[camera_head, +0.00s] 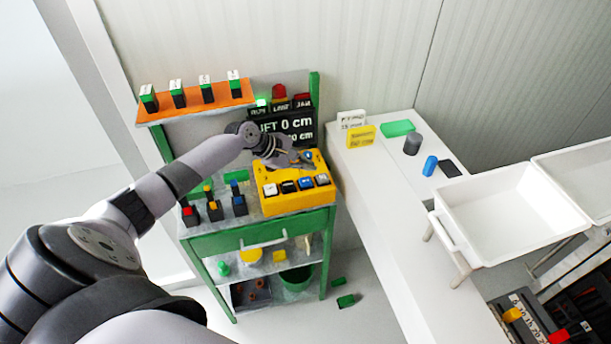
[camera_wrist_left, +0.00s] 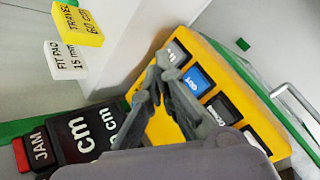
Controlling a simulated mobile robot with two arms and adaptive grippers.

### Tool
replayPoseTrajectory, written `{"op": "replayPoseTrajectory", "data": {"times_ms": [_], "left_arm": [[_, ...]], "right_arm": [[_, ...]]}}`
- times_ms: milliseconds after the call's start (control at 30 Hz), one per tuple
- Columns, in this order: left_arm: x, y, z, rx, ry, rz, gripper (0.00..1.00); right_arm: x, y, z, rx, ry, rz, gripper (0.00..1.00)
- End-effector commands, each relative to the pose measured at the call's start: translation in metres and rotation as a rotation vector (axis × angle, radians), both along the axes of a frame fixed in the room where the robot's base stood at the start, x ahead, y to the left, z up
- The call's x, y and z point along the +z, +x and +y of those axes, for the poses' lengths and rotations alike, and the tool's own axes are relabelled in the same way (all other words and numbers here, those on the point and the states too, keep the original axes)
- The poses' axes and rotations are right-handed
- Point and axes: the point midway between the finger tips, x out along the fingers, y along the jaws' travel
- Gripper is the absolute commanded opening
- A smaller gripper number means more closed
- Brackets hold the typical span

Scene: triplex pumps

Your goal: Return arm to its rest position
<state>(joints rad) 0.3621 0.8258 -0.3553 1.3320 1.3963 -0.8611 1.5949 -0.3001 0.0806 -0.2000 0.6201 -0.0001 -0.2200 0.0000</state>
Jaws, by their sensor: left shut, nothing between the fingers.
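My left arm comes in from the left in the head view and reaches over the green cart. Its gripper (camera_head: 304,158) is shut and empty above the back of the yellow button box (camera_head: 292,205). In the left wrist view the two fingertips (camera_wrist_left: 162,68) meet in front of the button box (camera_wrist_left: 262,112), close to its row of buttons. I cannot tell whether they touch it. The blue button (camera_wrist_left: 189,80) and black button (camera_wrist_left: 222,109) show there beside the fingers. My right gripper is in neither view.
A lift display (camera_head: 287,128) with signal lamps stands behind the box; its green lamp is lit. An orange shelf (camera_head: 196,106) holds several switches. A white counter (camera_head: 385,190) with small parts and white trays (camera_head: 505,215) stand right. Green pieces (camera_head: 346,300) lie on the floor.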

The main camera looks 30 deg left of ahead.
Motion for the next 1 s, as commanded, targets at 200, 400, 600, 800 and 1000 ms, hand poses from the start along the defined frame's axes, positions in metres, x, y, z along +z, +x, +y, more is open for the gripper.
{"op": "replayPoseTrajectory", "data": {"times_ms": [200, 400, 600, 800, 1000], "left_arm": [[0.016, 0.000, 0.000, 0.000, 0.001, 0.001, 0.00], [0.016, 0.000, 0.000, 0.000, 0.001, 0.001, 0.00], [0.016, 0.000, 0.000, 0.000, 0.001, 0.001, 0.00], [0.007, -0.008, -0.012, -0.048, 0.025, 0.001, 0.00], [-0.042, -0.070, -0.092, -0.415, 0.228, -0.038, 0.00]], "right_arm": [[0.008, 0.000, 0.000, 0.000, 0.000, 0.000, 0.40], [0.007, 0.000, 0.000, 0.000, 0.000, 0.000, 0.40], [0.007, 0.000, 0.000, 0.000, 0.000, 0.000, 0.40], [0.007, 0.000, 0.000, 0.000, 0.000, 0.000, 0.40], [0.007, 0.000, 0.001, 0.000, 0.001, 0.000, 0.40]]}}
